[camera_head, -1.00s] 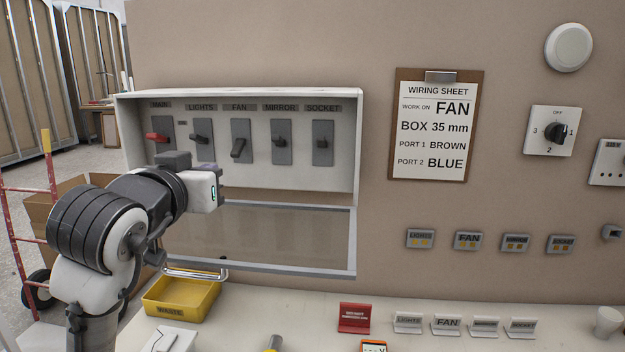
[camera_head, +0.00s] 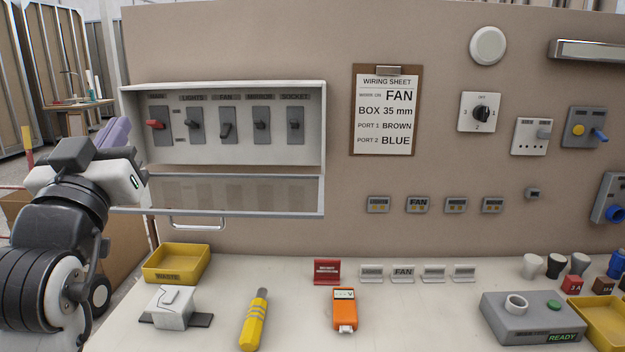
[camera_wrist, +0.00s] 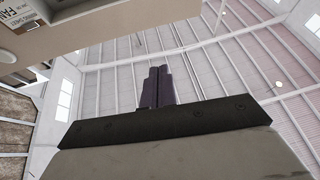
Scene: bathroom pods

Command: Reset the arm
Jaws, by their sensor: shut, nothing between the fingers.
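My gripper (camera_head: 116,133) is at the left in the head view, raised beside the left edge of the breaker box (camera_head: 322,125). Its purple fingers point up and touch nothing. In the wrist view the two dark fingers (camera_wrist: 157,87) stand side by side, closed together with nothing held, against the ceiling. My arm is bent at the left edge of the head view, clear of the bench.
The breaker box cover (camera_head: 250,195) hangs open below the switches, with a handle (camera_head: 197,224). On the bench (camera_head: 240,237) are a yellow waste tray (camera_head: 172,277), a yellow-handled tool (camera_head: 254,322), an orange meter (camera_head: 344,312) and a grey tester (camera_head: 520,325).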

